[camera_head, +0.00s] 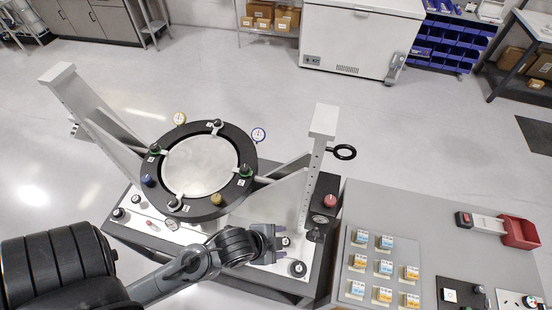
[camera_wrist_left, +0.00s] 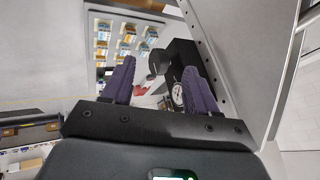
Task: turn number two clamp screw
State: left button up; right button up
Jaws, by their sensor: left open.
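A round mirror (camera_head: 200,167) sits in a black ring (camera_head: 240,153) on a tilted fixture in the head view. Clamp screws stand around the ring beside small white number tags: one at the top (camera_head: 217,124), a green-based one at left (camera_head: 155,148), another green-based one at right (camera_head: 246,170), and one at lower left (camera_head: 173,204). The tags are too small to read, so I cannot tell which is number two. My left gripper (camera_head: 283,243) is open and empty, below and right of the ring, near the right upright. Its purple fingers (camera_wrist_left: 157,66) show in the left wrist view with nothing between them.
Upright posts stand left (camera_head: 85,100) and right (camera_head: 318,160) of the ring; the right one has a black handwheel (camera_head: 344,152). A grey bench (camera_head: 420,210) with labelled boxes is at right.

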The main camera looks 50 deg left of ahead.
pick_arm(q)
jog(key=w+d+m+t+h, duration=0.2)
jog(key=w+m+t+h, duration=0.15)
jog(key=m, duration=0.65)
notch_tip(320, 180, up, 13)
jog(key=m+g+y+b, duration=0.5)
jog(key=m+g+b, duration=0.6)
jog(key=m, duration=1.9)
send_over(245, 168)
jog(key=shift+h, duration=0.25)
jog(key=shift+f+p, duration=0.5)
jog(key=shift+f, duration=4.9)
jog(key=shift+c, duration=0.4)
